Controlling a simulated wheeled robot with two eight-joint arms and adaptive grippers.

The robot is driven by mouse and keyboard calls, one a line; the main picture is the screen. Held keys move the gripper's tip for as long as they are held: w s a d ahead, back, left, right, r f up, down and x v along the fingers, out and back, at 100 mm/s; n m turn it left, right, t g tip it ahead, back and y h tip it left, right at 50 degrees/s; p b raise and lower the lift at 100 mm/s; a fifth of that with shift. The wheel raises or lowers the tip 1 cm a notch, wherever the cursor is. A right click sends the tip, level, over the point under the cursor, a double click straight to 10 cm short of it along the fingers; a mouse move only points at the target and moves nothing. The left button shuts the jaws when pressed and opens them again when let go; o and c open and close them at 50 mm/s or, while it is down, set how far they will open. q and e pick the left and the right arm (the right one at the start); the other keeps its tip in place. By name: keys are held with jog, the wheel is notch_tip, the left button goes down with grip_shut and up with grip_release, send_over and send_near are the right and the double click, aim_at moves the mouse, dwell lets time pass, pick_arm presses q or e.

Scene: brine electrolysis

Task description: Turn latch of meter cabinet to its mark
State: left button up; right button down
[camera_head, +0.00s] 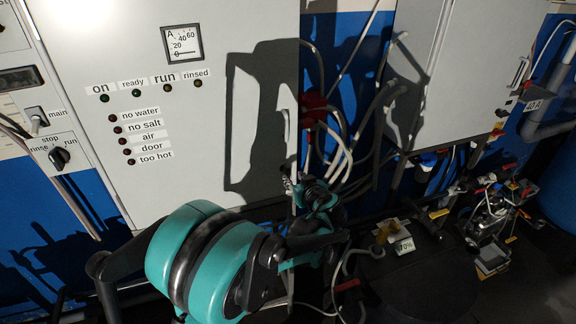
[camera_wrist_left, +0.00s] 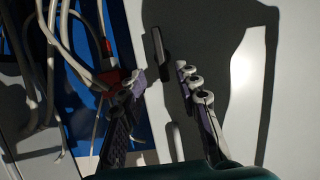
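The meter cabinet (camera_head: 235,32) is a pale grey box at the left in the head view, with an ammeter (camera_head: 182,43) and rows of lamps. In the left wrist view a slim grey bar (camera_wrist_left: 158,45), apparently the latch, stands on the cabinet face just beyond my left fingertips. Its mark cannot be made out. My left gripper (camera_wrist_left: 163,82) is open, with one finger on each side of the bar's line and nothing between them. In the head view my left gripper (camera_head: 303,187) is near the cabinet's lower right edge. My right gripper is not in view.
Cables and a red fitting (camera_head: 314,106) hang on the blue wall right of the cabinet, close to my left gripper. A second grey cabinet (camera_head: 475,65) is farther right. Small apparatus (camera_head: 490,212) stands at the lower right. A dark arm shadow falls on the meter cabinet.

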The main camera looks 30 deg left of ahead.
aim_at(289, 174)
pick_arm(q)
jog(key=x, duration=0.7)
jog(key=shift+f, duration=0.1)
jog(key=shift+s+a, duration=0.1)
grip_shut()
